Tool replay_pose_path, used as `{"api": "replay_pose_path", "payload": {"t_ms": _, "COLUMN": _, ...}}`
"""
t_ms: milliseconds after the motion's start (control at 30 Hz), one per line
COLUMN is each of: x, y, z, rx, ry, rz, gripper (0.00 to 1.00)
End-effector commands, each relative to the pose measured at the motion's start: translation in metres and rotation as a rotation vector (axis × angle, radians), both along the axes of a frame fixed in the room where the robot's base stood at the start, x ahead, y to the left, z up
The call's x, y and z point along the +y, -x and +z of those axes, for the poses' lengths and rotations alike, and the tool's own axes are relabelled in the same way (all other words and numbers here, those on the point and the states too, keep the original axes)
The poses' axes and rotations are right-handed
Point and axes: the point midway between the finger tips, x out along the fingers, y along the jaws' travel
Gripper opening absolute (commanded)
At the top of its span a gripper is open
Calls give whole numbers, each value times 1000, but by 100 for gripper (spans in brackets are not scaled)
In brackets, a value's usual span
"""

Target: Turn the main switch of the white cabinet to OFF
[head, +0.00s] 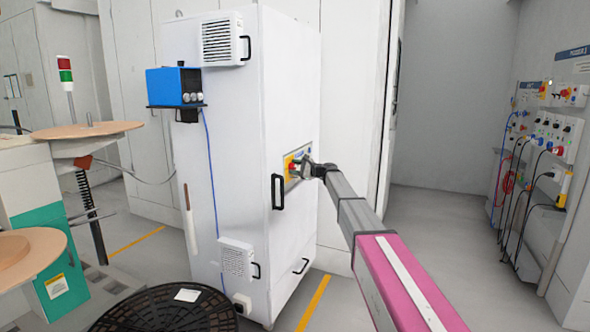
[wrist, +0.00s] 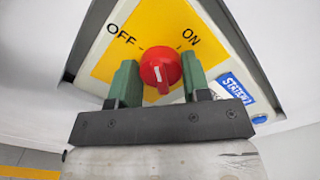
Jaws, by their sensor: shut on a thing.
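The white cabinet (head: 232,130) stands in the middle of the head view. Its main switch is a red round knob (wrist: 160,65) with a white mark, on a yellow plate (wrist: 150,28) labelled OFF at the left and ON at the right in the wrist view. The white mark points roughly up, between the two labels. My gripper (wrist: 159,78) has its green fingers on either side of the knob, shut on it. In the head view my gripper (head: 305,168) is at the cabinet's switch panel and partly hides the knob.
A black handle (head: 278,192) is on the cabinet left of the switch panel. A blue box (head: 174,87) sits on a side shelf. A black round grate (head: 165,312) is at the cabinet's foot. A wall panel with cables (head: 545,130) is at the right. Floor between is clear.

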Motion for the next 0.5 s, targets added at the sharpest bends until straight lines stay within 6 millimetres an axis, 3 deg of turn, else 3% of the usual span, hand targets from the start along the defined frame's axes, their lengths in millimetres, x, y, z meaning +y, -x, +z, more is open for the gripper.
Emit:
{"api": "replay_pose_path", "payload": {"t_ms": 233, "x": -1, "y": 1, "z": -1, "rx": 1, "ry": 0, "rz": 1, "gripper": 20}}
{"api": "replay_pose_path", "payload": {"t_ms": 267, "x": -1, "y": 1, "z": -1, "rx": 1, "ry": 0, "rz": 1, "gripper": 53}}
{"api": "replay_pose_path", "payload": {"t_ms": 300, "x": -1, "y": 1, "z": -1, "rx": 1, "ry": 0, "rz": 1, "gripper": 66}}
{"api": "replay_pose_path", "payload": {"t_ms": 500, "x": 0, "y": 1, "z": 0, "rx": 1, "ry": 0, "rz": 1, "gripper": 69}}
